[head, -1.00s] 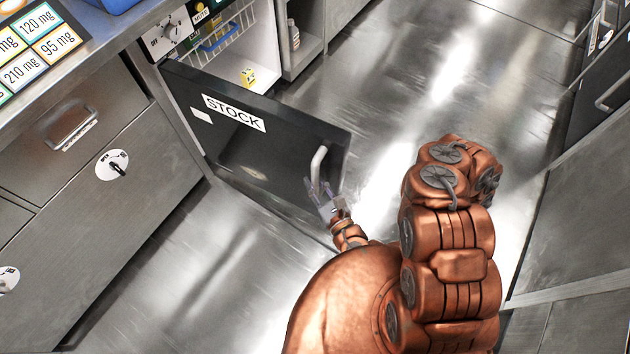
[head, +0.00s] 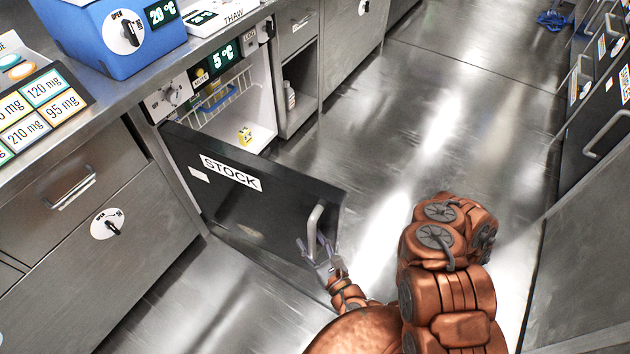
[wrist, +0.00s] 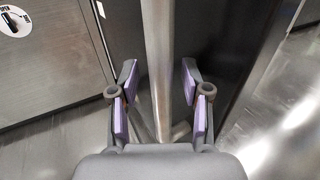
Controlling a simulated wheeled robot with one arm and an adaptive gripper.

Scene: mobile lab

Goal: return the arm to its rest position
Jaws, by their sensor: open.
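My gripper (head: 322,254) is at the end of my copper arm, beside the handle (head: 315,222) of the open black STOCK door (head: 262,190). In the wrist view my gripper (wrist: 160,95) is open, with its purple-padded fingers spread to either side of the upright metal handle (wrist: 160,60). Nothing is gripped. I cannot tell whether a finger touches the handle.
The open cabinet (head: 258,105) shows a wire basket and a small yellow item (head: 245,135). Steel drawers (head: 70,180) stand at the left, with a blue box (head: 80,45) on the counter. The steel floor (head: 440,110) is clear beyond the door. Cabinets (head: 605,140) line the right.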

